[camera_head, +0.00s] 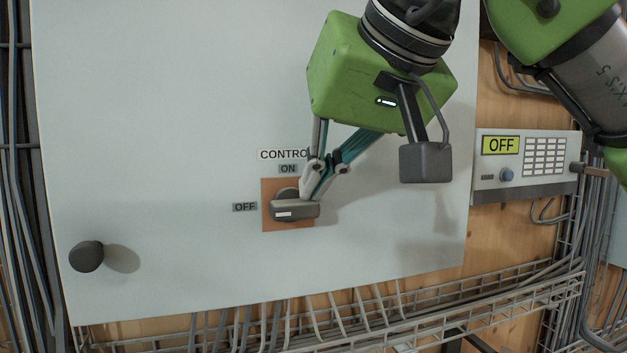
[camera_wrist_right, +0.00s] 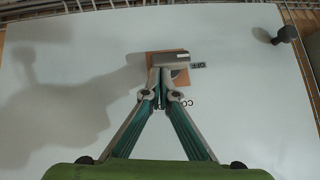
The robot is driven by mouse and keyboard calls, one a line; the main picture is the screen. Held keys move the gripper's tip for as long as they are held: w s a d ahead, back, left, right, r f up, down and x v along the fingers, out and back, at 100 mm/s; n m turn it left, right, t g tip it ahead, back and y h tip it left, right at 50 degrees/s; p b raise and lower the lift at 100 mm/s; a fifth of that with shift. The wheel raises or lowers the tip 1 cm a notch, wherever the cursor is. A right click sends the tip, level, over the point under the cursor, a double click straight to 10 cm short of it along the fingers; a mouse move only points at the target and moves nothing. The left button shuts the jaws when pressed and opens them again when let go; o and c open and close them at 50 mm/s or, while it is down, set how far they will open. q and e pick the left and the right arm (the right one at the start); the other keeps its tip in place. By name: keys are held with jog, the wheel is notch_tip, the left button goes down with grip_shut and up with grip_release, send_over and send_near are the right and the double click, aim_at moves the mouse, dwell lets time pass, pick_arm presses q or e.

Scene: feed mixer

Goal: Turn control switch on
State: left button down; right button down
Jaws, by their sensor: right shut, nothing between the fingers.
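The control switch (camera_head: 284,212) is a dark grey rotary knob with a bar handle on an orange-brown square plate (camera_head: 270,188). Its handle lies about level, with its white mark at the end toward the OFF label (camera_head: 244,207). The ON label (camera_head: 288,169) is above the plate. My right gripper (camera_head: 309,196) is shut and empty, its fingertips at the upper right side of the handle. They look close to or touching it; contact is unclear. The right wrist view shows the fingertips (camera_wrist_right: 161,75) beside the handle (camera_wrist_right: 172,60). My left gripper is not in view.
The switch is on a pale cabinet door (camera_head: 180,90) with a dark round knob (camera_head: 86,256) at lower left. A control unit (camera_head: 525,160) to the right has a display (camera_head: 501,145) reading OFF. A wire cable tray (camera_head: 440,305) runs below the door.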

jog(key=shift+d+f+y, duration=0.1)
jog(key=shift+y, duration=0.3)
jog(key=shift+d+f+m+b, duration=0.1)
jog(key=shift+m+b, duration=0.3)
jog(key=shift+w+d+f+m+g+y+b, duration=0.25)
jog(key=shift+d+f+m+g+y+b, duration=0.3)
jog(key=shift+y+b, duration=0.65)
jog(key=f+m+y+b, duration=0.1)
jog(key=y+b, duration=0.1)
jog(key=b, duration=0.1)
jog(key=f+m+y+b, duration=0.1)
jog(key=m+y+b, duration=0.1)
jog(key=b, duration=0.2)
jog(key=f+m+y+b, duration=0.1)
jog(key=y+b, duration=0.1)
jog(key=b, duration=0.1)
jog(key=shift+w+d+f+m+t+y+b, duration=0.1)
jog(key=shift+d+f+m+t+y+b, duration=0.2)
jog(key=shift+d+f+b, duration=0.1)
jog(key=shift+a+m+y+b, duration=0.1)
jog(key=shift+m+y+b, duration=0.45)
jog(key=shift+b, duration=0.25)
jog(key=shift+a+f+b, duration=0.1)
jog(key=shift+b, duration=0.2)
